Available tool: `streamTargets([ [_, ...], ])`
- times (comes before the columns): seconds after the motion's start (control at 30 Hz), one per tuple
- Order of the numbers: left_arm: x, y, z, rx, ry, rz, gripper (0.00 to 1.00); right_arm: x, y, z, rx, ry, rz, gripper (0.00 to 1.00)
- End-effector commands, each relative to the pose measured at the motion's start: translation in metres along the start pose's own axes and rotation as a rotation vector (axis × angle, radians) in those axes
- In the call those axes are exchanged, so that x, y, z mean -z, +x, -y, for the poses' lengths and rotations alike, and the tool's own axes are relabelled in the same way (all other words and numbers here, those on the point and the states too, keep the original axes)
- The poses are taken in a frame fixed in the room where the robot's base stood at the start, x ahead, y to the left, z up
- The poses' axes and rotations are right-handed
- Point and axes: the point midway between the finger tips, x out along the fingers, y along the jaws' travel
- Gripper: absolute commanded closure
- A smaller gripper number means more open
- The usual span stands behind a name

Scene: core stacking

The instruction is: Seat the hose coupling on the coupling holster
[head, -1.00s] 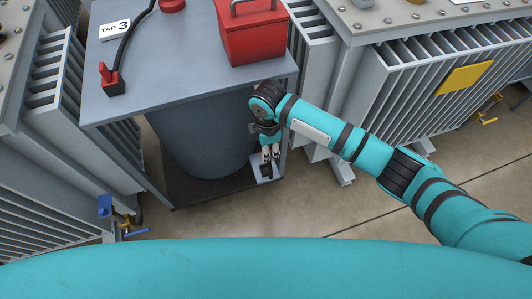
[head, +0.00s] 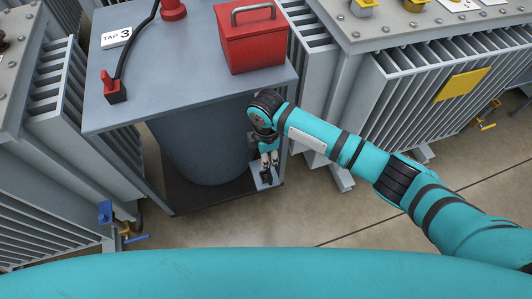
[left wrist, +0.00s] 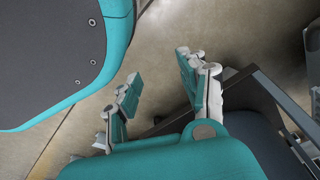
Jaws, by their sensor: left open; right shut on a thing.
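My right gripper (head: 269,160) points down at the lower right corner of the grey stand, in the head view. It is shut on a small dark piece, which looks like the hose coupling (head: 266,177). The coupling is just above or on a small light grey plate (head: 257,184), which may be the coupling holster. I cannot tell whether they touch, as the parts are small and partly hidden by the fingers. My left gripper (left wrist: 158,68) is open and empty in the left wrist view, over the floor beside dark framework. It is not in the head view.
Finned grey tanks flank the stand. Open floor (head: 330,200) lies to the right.

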Motion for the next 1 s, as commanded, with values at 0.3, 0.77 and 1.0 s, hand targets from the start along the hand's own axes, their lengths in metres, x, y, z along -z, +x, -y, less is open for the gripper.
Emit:
streamTargets([
  [0.3,0.025,-0.018,0.002,0.003,-0.004,-0.018,0.57,0.0,0.022,0.0,0.001,0.0,-0.001,1.0],
  [0.77,0.055,-0.051,0.004,0.006,-0.009,-0.041,0.57,0.0,0.046,0.0,0.0,0.001,-0.001,1.0],
  [1.0,0.062,-0.062,0.005,0.007,-0.01,-0.048,0.57,0.0,0.052,0.0,0.0,0.0,0.0,1.0],
])
